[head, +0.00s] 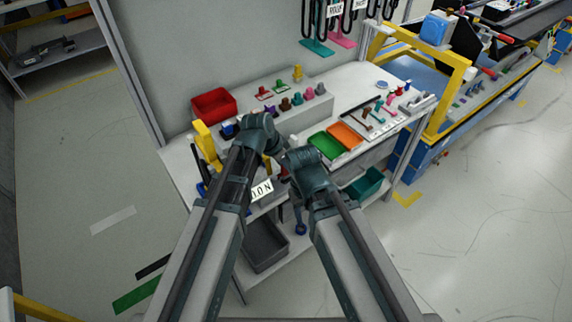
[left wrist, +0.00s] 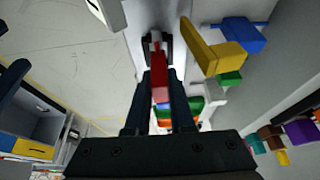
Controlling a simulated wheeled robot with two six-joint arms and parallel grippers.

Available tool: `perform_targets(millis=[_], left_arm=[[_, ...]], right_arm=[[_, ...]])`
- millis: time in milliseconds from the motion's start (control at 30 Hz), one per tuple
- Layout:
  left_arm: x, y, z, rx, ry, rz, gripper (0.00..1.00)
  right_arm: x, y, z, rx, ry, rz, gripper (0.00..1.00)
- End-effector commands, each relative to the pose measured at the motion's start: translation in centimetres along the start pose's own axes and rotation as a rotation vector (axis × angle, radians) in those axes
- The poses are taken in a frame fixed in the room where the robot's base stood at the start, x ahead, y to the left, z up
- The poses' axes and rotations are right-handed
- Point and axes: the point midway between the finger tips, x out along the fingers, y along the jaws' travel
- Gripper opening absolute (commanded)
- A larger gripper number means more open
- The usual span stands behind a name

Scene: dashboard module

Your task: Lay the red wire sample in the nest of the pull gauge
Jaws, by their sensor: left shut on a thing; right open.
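My left gripper (left wrist: 160,88) is shut on the red wire sample (left wrist: 159,76), which shows as a red piece between the two dark fingers in the left wrist view. In the head view my own arms largely cover the left gripper and the sample. My right gripper (head: 298,212) points down at the front edge of the bench; it is open, and its fingers are small and partly hidden. A yellow upright fixture (head: 207,146) stands at the bench's left end; it also shows in the left wrist view (left wrist: 208,52). I cannot tell which thing is the pull gauge, and its nest is not clear.
A red bin (head: 213,103) stands at the back left of the bench. A green tray (head: 326,145) and an orange tray (head: 345,135) lie right of my arms. Small coloured pieces stand on a raised grey shelf (head: 308,113). A dark grey bin (head: 264,246) sits below.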

Motion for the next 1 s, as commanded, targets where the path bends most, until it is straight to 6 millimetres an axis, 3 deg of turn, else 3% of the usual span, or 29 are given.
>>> perform_targets(millis=[833,867,1000], left_arm=[[2.0,0.0,0.8,0.0,0.0,0.0,0.0],[1.9,0.0,0.8,0.0,0.0,0.0,0.25],[1.9,0.0,0.8,0.0,0.0,0.0,0.5]], right_arm=[[2.1,-0.2,-0.1,0.0,0.0,0.0,0.5],[2.0,-0.2,-0.1,0.0,0.0,0.0,0.5],[2.0,-0.2,-0.1,0.0,0.0,0.0,0.5]])
